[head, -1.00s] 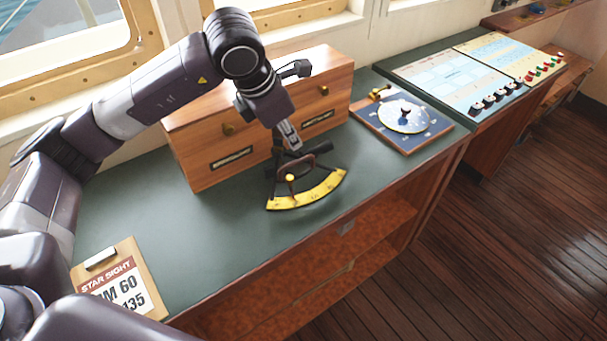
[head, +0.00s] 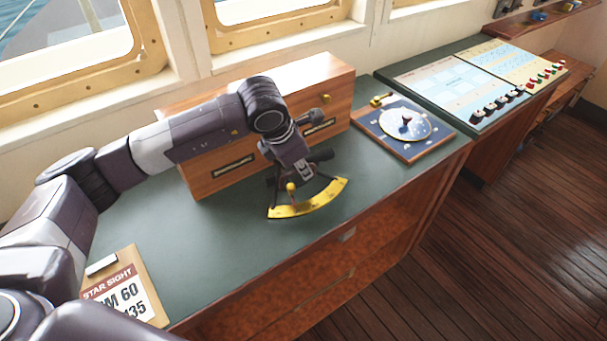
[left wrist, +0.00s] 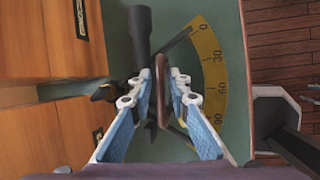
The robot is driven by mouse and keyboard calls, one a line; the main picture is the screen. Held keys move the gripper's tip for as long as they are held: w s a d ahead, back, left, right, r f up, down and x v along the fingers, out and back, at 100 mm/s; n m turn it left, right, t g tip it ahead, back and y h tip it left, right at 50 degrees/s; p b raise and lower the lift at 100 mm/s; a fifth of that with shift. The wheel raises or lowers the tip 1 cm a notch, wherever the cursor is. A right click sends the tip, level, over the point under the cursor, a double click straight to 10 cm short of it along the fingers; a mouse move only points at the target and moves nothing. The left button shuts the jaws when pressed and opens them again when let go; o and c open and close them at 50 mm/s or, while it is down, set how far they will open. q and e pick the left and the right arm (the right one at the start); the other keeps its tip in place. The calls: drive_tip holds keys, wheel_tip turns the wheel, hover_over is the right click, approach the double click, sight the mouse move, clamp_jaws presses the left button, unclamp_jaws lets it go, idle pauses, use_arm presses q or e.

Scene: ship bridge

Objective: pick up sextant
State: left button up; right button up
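The sextant lies on the green desk top, with its yellow graduated arc (head: 308,203) toward the desk's front edge. In the left wrist view its arc (left wrist: 212,75), dark tube (left wrist: 140,30) and brown handle (left wrist: 178,88) show. My left gripper (left wrist: 163,85) is open, low over the sextant. Its two blue-padded fingers straddle the middle of it, with the handle close to the right finger. I cannot tell whether they touch. In the head view my wrist hides much of the frame and the fingertips. My right gripper is in neither view.
A wooden drawer box (head: 335,90) stands right behind the sextant. A blue board with a round dial (head: 405,125) lies to the right, beyond it a chart console (head: 450,85). A clipboard (head: 122,290) lies front left. The desk (head: 215,245) between is clear.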

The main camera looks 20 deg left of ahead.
use_arm(q)
clamp_jaws()
drive_tip(key=shift+w+r, duration=0.15)
drive_tip(key=shift+r, duration=0.05)
idle(0.3)
